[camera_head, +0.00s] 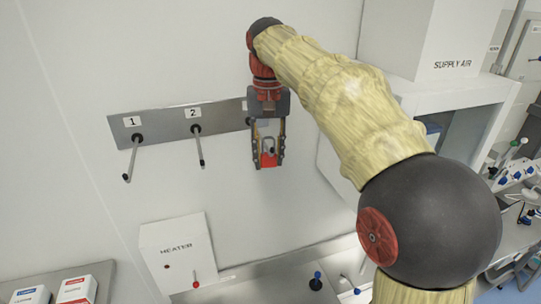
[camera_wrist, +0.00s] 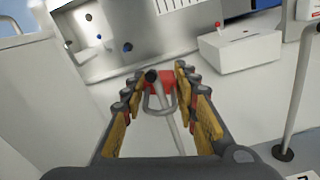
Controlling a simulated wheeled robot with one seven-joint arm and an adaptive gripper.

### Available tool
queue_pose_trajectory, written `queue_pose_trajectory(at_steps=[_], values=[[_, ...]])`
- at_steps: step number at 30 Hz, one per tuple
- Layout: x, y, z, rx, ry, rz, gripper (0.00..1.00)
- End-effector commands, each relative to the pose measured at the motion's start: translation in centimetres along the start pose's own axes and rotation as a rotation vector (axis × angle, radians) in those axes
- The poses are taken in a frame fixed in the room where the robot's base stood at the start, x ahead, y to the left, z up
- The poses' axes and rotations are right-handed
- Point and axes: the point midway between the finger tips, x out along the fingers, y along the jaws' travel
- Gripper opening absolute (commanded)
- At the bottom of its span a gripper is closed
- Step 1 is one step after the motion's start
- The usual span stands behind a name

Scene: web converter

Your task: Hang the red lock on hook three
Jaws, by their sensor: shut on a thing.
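The red lock (camera_head: 268,160) is held between the fingertips of my gripper (camera_head: 268,156), with its grey shackle pointing up toward the palm. In the wrist view, the red lock (camera_wrist: 167,80) sits between both fingers of my gripper (camera_wrist: 158,82), and its shackle faces the camera. Hook three's rod (camera_wrist: 172,128), with a black tip, overlaps the shackle and the lock body in this view. I cannot tell for certain whether the rod runs through the loop. In the head view, my gripper hides most of hook three and its label on the metal plate (camera_head: 165,122).
Hook one (camera_head: 132,160) and hook two (camera_head: 199,147) are empty, left of my gripper. A heater box (camera_head: 178,252) is on the wall below, above a metal counter. A white supply air cabinet (camera_head: 448,62) stands to the right.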

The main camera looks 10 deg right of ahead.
Motion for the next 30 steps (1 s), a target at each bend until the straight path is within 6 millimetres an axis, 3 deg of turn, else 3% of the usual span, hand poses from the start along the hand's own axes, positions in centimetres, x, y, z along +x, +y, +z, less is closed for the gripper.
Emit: queue_pose_trajectory(at_steps=[15,30], values=[[2.2,-0.3,-1.1,0.000,0.000,0.000,0.04],[2.5,-0.3,-1.1,0.000,0.000,0.000,0.04]])
